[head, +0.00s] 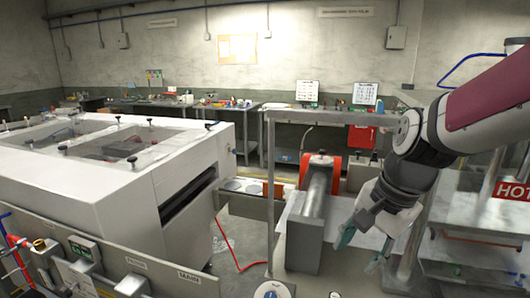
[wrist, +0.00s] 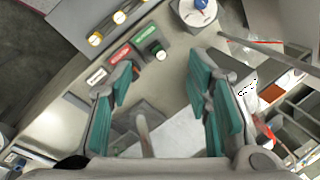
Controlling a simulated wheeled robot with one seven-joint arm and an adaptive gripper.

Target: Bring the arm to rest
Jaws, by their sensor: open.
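My gripper (head: 360,250) hangs from my arm at the right of the head view, pointing down and to the left, with its teal-padded fingers apart. In the wrist view my gripper (wrist: 163,78) is open, and nothing is held between the fingers. A round white dial with a blue knob (wrist: 198,10) is at the top. I cannot tell how far the fingertips are from the panel.
A white machine (head: 170,160) fills the left of the head view. A grey roller with an orange-red end (head: 318,190) stands left of my gripper. A metal frame post (head: 415,240) is close on its right, by a red HOT sign (head: 513,190). Floor shows between machine and roller.

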